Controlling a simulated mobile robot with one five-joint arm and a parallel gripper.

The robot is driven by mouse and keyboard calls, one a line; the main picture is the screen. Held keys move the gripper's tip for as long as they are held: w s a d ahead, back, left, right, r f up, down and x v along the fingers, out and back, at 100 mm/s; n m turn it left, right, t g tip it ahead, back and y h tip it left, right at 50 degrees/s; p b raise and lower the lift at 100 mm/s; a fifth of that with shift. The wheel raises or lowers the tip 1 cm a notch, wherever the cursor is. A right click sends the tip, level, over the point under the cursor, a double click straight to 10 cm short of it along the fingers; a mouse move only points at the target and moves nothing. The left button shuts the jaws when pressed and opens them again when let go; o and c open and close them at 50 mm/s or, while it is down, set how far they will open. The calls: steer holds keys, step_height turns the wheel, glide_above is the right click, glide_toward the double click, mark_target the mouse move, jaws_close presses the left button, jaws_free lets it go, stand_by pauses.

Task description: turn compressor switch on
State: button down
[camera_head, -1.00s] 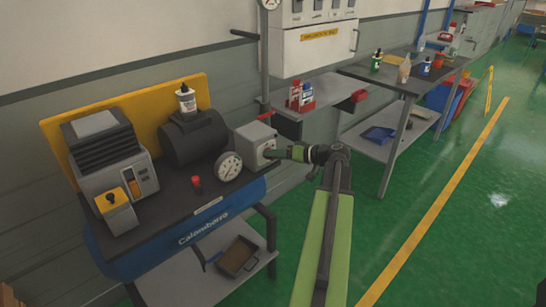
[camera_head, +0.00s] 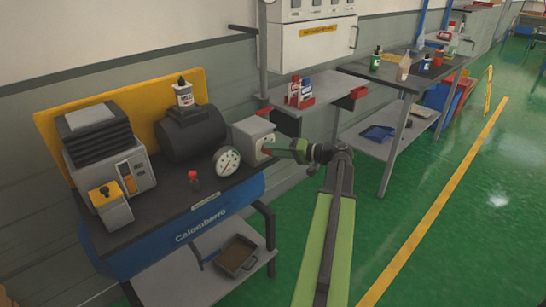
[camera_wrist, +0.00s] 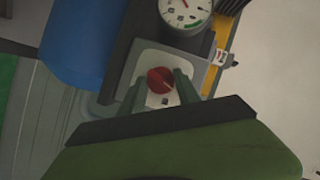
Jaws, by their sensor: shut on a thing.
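The compressor (camera_head: 200,228) has a blue tank and a dark top. A light grey switch box (camera_head: 250,135) sits at its right end. In the wrist view a round red knob (camera_wrist: 160,79) stands on the pale face of this box (camera_wrist: 148,62). My gripper (camera_wrist: 159,88) has one finger on each side of the knob and is shut on it. In the head view my gripper (camera_head: 277,150) reaches the box's right face from the right. The knob is mostly hidden there by the fingers.
A dial gauge (camera_head: 227,161), a small red-capped part (camera_head: 194,180) and a black cylinder (camera_head: 191,133) are on the compressor top. A shelf with red and blue bottles (camera_head: 299,91) stands behind the box. Green floor (camera_head: 420,230) is open to the right.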

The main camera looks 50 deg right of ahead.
steer(key=shift+d+f+m+t+y+b, duration=0.15)
steer(key=shift+m+t+b, duration=0.4)
steer(key=shift+m+b, duration=0.6)
steer(key=shift+a+m+t+y+b, duration=0.1)
steer(key=shift+m+t+y+b, duration=0.3)
steer(key=shift+m+b, duration=0.7)
steer(key=shift+d+f+m+t+y+b, duration=0.1)
steer(key=shift+m+t+b, duration=0.55)
steer(key=shift+m+b, duration=0.5)
steer(key=c, duration=0.9)
jaws_free()
